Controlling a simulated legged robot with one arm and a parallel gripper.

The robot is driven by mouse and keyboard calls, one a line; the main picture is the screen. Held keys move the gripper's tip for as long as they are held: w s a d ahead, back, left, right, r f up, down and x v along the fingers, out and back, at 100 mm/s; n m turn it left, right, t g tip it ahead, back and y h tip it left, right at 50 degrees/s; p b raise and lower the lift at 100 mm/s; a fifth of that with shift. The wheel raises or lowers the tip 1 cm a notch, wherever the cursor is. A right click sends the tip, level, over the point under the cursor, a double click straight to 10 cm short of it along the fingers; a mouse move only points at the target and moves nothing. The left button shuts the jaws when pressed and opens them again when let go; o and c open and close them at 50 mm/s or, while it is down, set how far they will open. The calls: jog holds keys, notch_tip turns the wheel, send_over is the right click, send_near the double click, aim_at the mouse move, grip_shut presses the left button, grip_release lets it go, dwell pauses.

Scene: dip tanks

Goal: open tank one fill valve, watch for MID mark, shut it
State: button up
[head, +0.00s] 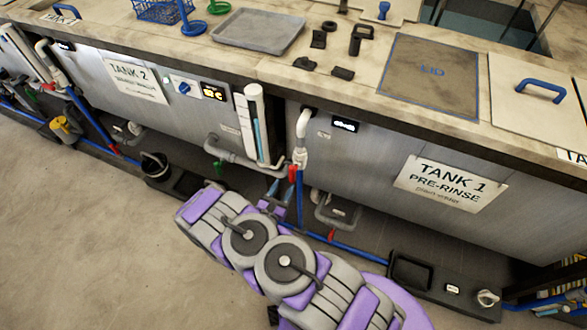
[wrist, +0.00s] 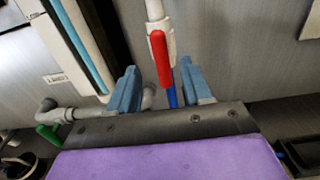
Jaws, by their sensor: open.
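The red valve handle (wrist: 160,58) hangs on the white pipe fitting (wrist: 155,12), with a blue pipe below. It lies roughly along the pipe and also shows in the head view (head: 292,173). My gripper (wrist: 160,88) is open, with its blue-grey fingers apart on either side of the handle's lower end in the picture; I cannot tell whether they touch it. In the head view my gripper (head: 277,192) is just below and left of the handle. The Tank 1 sign (head: 450,186) is at right. A sight tube with blue inside (head: 257,130) stands left of the pipe; its marks are unreadable.
A green handle (wrist: 48,133) on a grey pipe sits low at left. Another red handle (head: 332,235) is on the floor-level blue pipe. A grey box (head: 338,211) is under Tank 1. The counter holds a grey tray (head: 258,31) and a lid (head: 430,75). The floor at left is clear.

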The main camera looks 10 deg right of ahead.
aim_at(292, 174)
jog(key=b+x, duration=0.1)
jog(key=x, duration=0.8)
jog(key=shift+w+d+b, duration=0.2)
jog(key=shift+w+b, duration=0.1)
jog(key=shift+w, duration=0.05)
jog(key=shift+c, duration=0.5)
grip_shut()
jog(key=shift+d+r+m+p, duration=0.1)
jog(key=shift+m+p, duration=0.4)
jog(key=shift+p, duration=0.15)
jog(key=shift+s+d+m+p, duration=0.15)
jog(key=shift+s+m+p, duration=0.05)
jog(key=shift+m+p, duration=0.9)
jog(key=m, duration=0.4)
jog(key=shift+s+d+f+m, duration=0.2)
jog(key=shift+d+f+m, duration=0.1)
jog(key=shift+d+f, duration=0.1)
jog(key=m+b, duration=0.1)
jog(key=m, duration=0.1)
jog(key=f+m+b, duration=0.1)
jog(key=m+b, duration=0.1)
jog(key=m, duration=0.1)
jog(key=shift+s+d, duration=0.2)
jog(key=m+b, duration=0.1)
jog(key=m, duration=0.1)
jog(key=m+b, duration=0.1)
jog(key=m, duration=0.2)
jog(key=shift+s+f, duration=0.15)
jog(key=shift+f, duration=0.25)
